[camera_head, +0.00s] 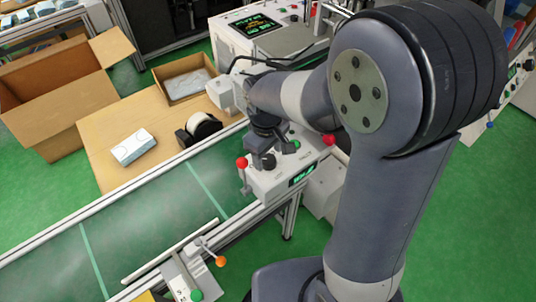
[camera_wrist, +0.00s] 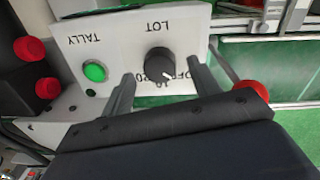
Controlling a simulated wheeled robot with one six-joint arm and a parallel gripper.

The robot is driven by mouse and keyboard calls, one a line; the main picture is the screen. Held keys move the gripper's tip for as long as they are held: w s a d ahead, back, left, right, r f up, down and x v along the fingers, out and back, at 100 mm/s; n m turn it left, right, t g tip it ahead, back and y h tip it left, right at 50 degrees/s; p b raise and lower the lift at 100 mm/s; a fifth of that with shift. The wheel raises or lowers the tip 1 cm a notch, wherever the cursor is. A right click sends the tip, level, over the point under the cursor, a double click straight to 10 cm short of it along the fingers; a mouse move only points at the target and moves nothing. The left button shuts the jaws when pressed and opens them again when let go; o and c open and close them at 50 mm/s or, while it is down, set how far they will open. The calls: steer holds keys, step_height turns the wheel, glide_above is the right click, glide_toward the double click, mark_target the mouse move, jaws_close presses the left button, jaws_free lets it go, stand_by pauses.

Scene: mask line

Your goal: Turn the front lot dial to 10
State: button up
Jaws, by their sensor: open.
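The lot dial (camera_wrist: 160,64) is a round black knob on a white panel (camera_wrist: 118,40), with LOT, OFF, 10 and 20 printed around it, upside down in the wrist view. Its white mark points to the lower right there, towards the OFF side; the exact setting is hard to read. My gripper (camera_wrist: 161,72) is open, with one finger on each side of the dial; contact is not clear. In the head view a black knob (camera_head: 268,161) on the white control box (camera_head: 275,184) sits just below my gripper (camera_head: 264,139).
A green button (camera_wrist: 95,71) marked TALLY sits left of the dial in the wrist view. A red-ball lever (camera_head: 242,163) and red knob (camera_head: 329,139) flank the box. The green conveyor (camera_head: 130,235) runs beside it. A tape roll (camera_head: 203,127) lies on the table.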

steer(key=shift+f, duration=0.7)
steer(key=shift+c, duration=0.6)
steer(key=c, duration=0.9)
steer(key=shift+o, duration=0.2)
steer(key=shift+m, duration=0.3)
steer(key=m, duration=0.4)
steer(key=shift+w+m, duration=0.1)
steer(key=shift+m, duration=2.4)
